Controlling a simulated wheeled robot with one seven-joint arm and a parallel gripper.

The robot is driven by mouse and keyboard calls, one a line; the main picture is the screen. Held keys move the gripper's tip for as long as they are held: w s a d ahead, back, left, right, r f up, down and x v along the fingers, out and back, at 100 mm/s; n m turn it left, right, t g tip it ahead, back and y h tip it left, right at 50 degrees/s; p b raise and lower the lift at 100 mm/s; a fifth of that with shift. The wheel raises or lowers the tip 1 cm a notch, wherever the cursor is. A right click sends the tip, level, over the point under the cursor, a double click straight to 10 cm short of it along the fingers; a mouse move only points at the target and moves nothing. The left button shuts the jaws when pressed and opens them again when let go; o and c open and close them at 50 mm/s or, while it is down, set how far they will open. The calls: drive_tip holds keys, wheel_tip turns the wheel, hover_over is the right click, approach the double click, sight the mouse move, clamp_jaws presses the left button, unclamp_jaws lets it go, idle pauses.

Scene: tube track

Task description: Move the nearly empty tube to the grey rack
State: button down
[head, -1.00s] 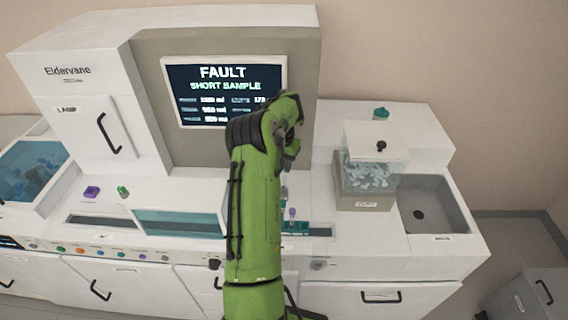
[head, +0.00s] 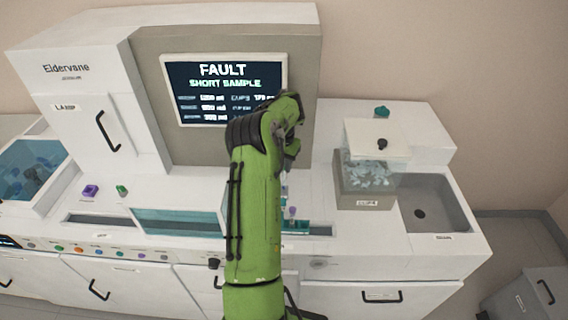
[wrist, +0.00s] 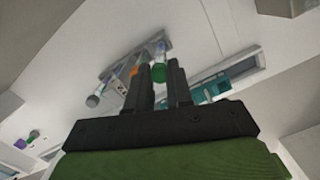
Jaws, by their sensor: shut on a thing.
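In the wrist view my gripper (wrist: 161,68) is shut on a green-capped tube (wrist: 158,73), whose cap shows between the fingertips. The tube's liquid level cannot be made out. A greyish rack-like holder (wrist: 118,66) lies just beyond the fingers, with an orange cap (wrist: 134,71) and a grey-capped tube (wrist: 94,100) by it. A teal rack (wrist: 211,90) sits in a slot to the right of the fingers. In the head view my arm hides most of the gripper; a purple-capped tube (head: 292,212) stands by the teal rack (head: 297,227).
The machine's screen (head: 224,90) reads "FAULT SHORT SAMPLE". A lidded clear bin (head: 369,170) and a sink (head: 432,212) stand to the right. A purple piece (head: 90,191) and a green piece (head: 122,190) lie on the left deck.

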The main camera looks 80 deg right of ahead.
drive_tip(key=shift+f, duration=0.2)
drive_tip(key=shift+f+b, duration=0.45)
drive_tip(key=shift+b, duration=0.15)
drive_tip(key=shift+f+b, duration=0.6)
drive_tip(key=shift+f, duration=0.05)
drive_tip(key=c, duration=0.9)
unclamp_jaws()
drive_tip(key=shift+c, duration=0.2)
drive_tip(key=shift+r, duration=0.1)
